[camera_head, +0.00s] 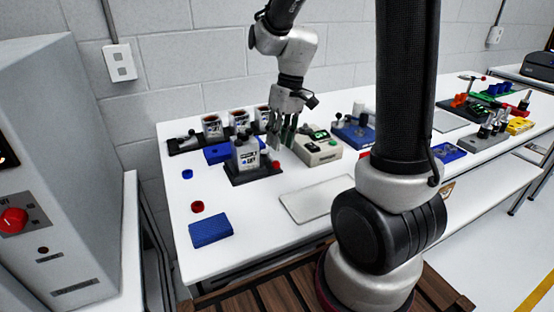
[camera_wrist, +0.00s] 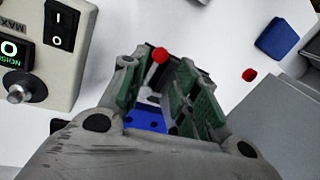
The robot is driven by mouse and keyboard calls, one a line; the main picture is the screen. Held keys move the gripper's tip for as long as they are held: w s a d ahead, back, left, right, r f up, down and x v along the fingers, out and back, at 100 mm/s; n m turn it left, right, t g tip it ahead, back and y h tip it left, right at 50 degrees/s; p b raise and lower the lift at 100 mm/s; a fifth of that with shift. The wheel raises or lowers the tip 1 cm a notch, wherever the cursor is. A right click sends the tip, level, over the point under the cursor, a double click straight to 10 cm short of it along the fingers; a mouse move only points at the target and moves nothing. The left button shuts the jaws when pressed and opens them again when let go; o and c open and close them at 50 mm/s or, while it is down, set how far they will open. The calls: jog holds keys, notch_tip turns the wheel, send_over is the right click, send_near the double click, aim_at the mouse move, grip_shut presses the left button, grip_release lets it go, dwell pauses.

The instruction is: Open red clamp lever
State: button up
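The red clamp lever shows as a red ball knob (camera_head: 276,167) at the right end of a dark fixture (camera_head: 246,179) that holds a grey servo unit (camera_head: 246,154). In the wrist view the red knob (camera_wrist: 159,56) appears between the far ends of my two green-padded fingers. My gripper (camera_head: 277,146) points down just above and behind the knob in the head view. The fingers (camera_wrist: 160,82) are apart, with a gap between them. I cannot tell whether either finger touches the knob. The lever's arm is mostly hidden.
A beige tester box (camera_head: 318,150) with a green display stands close to the right of my gripper. Several servo units stand in a rack (camera_head: 185,146) behind. A pale tray (camera_head: 315,203) lies front right.

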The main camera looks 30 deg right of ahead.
aim_at(271, 158)
jog(key=f, duration=0.4)
jog(key=a+f, duration=0.1)
jog(key=f, duration=0.1)
jog(key=shift+s+a+f, duration=0.1)
jog(key=shift+s+f, duration=0.1)
jog(key=shift+f, duration=0.05)
jog(key=shift+c, duration=0.5)
grip_shut()
